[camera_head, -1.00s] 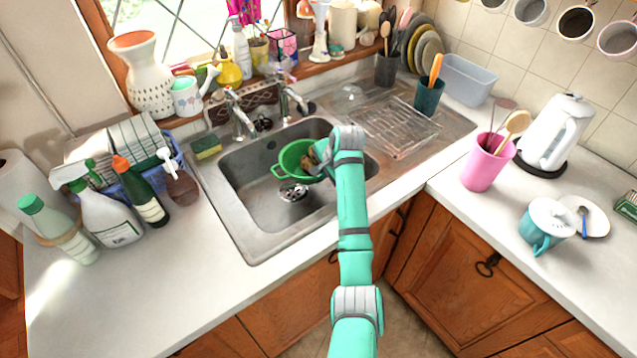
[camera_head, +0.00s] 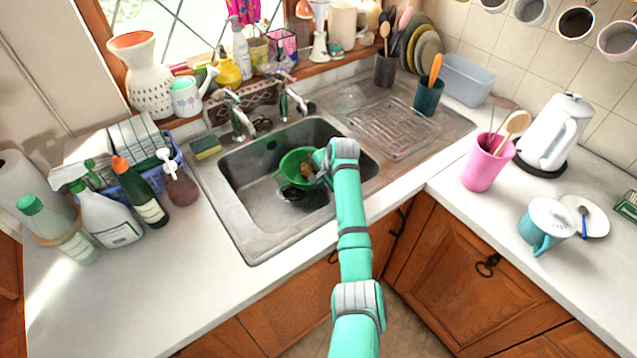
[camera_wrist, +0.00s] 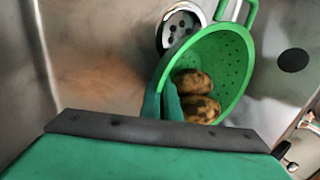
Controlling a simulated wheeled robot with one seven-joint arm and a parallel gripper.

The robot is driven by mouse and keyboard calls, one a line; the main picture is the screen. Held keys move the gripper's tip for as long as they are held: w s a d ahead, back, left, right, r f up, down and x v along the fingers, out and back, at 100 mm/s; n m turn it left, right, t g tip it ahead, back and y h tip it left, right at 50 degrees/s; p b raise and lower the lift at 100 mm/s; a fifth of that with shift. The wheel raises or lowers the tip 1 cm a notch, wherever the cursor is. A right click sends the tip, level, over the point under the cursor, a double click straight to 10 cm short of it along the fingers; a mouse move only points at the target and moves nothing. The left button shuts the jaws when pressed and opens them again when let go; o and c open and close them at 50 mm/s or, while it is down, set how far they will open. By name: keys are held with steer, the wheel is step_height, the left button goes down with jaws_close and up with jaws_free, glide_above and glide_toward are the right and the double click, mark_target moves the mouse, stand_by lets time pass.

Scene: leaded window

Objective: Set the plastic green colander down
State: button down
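The green plastic colander (camera_head: 291,158) is inside the sink basin, near the drain, and holds brown potatoes (camera_wrist: 198,97). In the wrist view the colander (camera_wrist: 236,68) shows its perforated wall and a loop handle at the top. My gripper (camera_wrist: 163,100) is shut on the colander's near rim, with one finger outside the wall and one inside. In the head view my gripper (camera_head: 320,164) reaches into the sink from the right of the colander. A dark shadow lies under the colander; I cannot tell whether its base touches the sink floor.
The metal sink (camera_head: 250,225) has raised walls around the colander. Two taps (camera_head: 240,120) stand behind it. A drainboard (camera_head: 392,130) lies to the right. The drain (camera_wrist: 180,28) shows beside the colander. Bottles (camera_head: 105,215) crowd the left counter.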

steer(key=c, duration=2)
jaws_free()
steer(key=shift+f, duration=0.1)
steer(key=v, duration=1.2)
